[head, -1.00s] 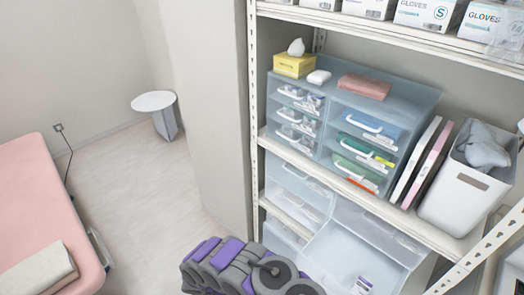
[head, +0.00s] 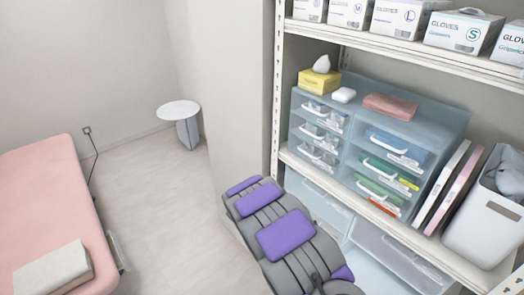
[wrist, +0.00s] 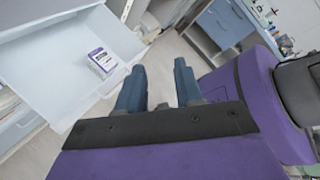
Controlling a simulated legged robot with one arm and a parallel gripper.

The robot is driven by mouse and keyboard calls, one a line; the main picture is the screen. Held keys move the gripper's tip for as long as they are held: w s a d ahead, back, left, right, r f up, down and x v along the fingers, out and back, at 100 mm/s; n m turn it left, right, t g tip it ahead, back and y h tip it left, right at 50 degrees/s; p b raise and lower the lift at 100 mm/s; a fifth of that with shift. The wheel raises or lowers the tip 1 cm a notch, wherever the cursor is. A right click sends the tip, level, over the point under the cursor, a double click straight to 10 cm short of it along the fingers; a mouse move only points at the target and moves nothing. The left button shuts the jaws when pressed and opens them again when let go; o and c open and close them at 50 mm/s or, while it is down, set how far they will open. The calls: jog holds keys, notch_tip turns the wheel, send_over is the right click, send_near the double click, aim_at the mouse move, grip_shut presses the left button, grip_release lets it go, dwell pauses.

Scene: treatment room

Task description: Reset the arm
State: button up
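My arm (head: 285,235), grey with purple pads, rises in the lower middle of the head view, in front of the shelf unit. My gripper (wrist: 160,80) shows in the wrist view with its two blue-grey fingers apart and nothing between them. In the head view the fingers cannot be made out. An open drawer (wrist: 35,55) lies to the left of the gripper in the wrist view. A small white and purple box (wrist: 102,62) is in it, apart from the fingers.
A white shelf (head: 425,255) carries a drawer cabinet (head: 440,125), a white bin (head: 482,228) and glove boxes (head: 400,18) above. A pink bed (head: 50,190) stands at the left, with a round white table (head: 178,109) behind. The floor (head: 165,210) between is clear.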

jog(key=s+d+r+m+y, duration=0.2)
jog(key=s+r+m+y, duration=0.5)
jog(key=s+r+m, duration=0.5)
jog(key=s+a+r+m+t+y, duration=0.2)
jog(key=s+a+m, duration=0.1)
jog(key=s, duration=0.3)
jog(key=s+a+r+m+t+y, duration=0.2)
jog(key=s+a+r+m+y, duration=0.1)
jog(key=s+m, duration=0.2)
jog(key=shift+s+a+r+m+t, duration=0.3)
jog(key=shift+s+r+m+t, duration=0.1)
jog(key=shift+m, duration=0.1)
